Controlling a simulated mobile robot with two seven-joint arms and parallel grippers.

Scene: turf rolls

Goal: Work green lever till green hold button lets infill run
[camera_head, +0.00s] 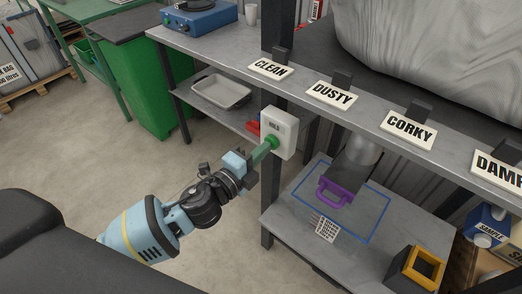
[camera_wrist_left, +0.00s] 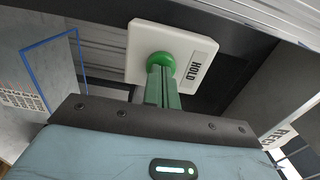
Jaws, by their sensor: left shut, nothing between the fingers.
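The green hold button (camera_head: 272,141) sits on a white box marked HOLD (camera_head: 284,124) fixed at the shelf post; in the left wrist view the green button (camera_wrist_left: 161,65) is straight ahead. My left gripper (camera_head: 262,152) is shut and empty, its green fingers side by side with their tips at the button, seemingly against it. In the left wrist view my gripper's fingers (camera_wrist_left: 162,85) overlap the button's lower part. I make out no green lever. A purple handle (camera_head: 335,191) is at the grey spout (camera_head: 353,165) below the counter. My right gripper is not in view.
A blue outlined square (camera_head: 375,233) and a white grid card (camera_head: 326,230) lie on the lower shelf below the spout. A yellow-and-black box (camera_head: 416,268) stands to the right. A red part (camera_head: 253,127) is beside the HOLD box. Label plates line the counter (camera_head: 225,51).

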